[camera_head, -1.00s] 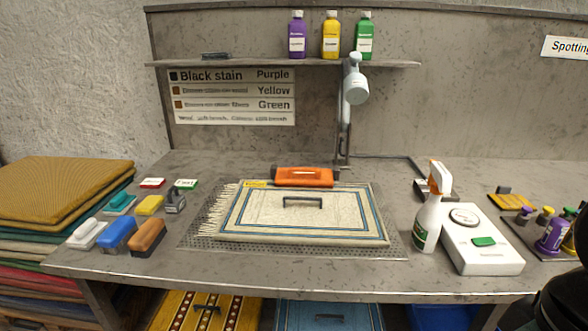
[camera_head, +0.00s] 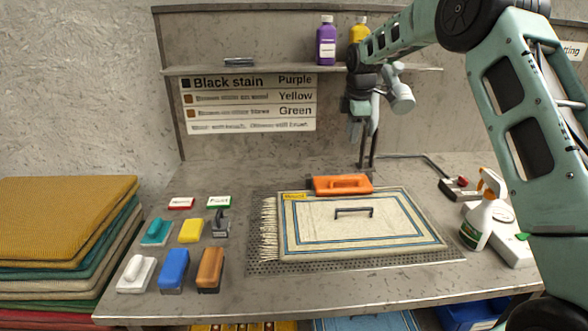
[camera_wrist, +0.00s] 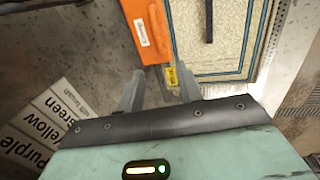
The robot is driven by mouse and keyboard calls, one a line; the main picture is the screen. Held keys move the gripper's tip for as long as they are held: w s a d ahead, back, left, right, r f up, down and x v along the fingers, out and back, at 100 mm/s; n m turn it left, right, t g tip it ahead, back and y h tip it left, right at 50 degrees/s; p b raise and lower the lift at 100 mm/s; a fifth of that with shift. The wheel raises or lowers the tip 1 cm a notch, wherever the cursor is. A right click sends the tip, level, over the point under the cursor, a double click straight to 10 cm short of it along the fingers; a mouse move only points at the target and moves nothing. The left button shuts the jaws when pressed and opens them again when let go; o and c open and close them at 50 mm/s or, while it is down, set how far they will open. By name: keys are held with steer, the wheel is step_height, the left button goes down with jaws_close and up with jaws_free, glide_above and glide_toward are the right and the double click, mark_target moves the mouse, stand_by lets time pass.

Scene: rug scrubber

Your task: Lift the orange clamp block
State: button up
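The orange clamp block (camera_head: 342,185) lies across the far edge of the cream, blue-bordered rug (camera_head: 345,240), a raised handle along its top. In the wrist view the block (camera_wrist: 147,32) is at the upper middle, beyond my fingertips. My gripper (camera_head: 360,130) hangs from the arm above and behind the block, in front of the back panel, clear of it. In the wrist view its two grey fingers (camera_wrist: 160,88) stand apart with nothing between them, so it is open and empty.
A lamp (camera_head: 400,95) stands close behind the gripper. A shelf (camera_head: 250,70) with bottles is above. Brushes and coloured blocks, including a blue one (camera_head: 174,268), sit at the left. A spray bottle (camera_head: 478,215) and white device (camera_head: 515,245) are at the right.

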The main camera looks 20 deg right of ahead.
steer(key=p, duration=0.4)
glide_toward(343, 178)
steer(key=f, duration=0.2)
steer(key=w+f, duration=0.1)
steer(key=f, duration=0.2)
steer(key=w+f, duration=0.1)
steer(key=f, duration=0.2)
steer(key=shift+d, duration=0.25)
steer(key=shift+s, duration=0.1)
jaws_close()
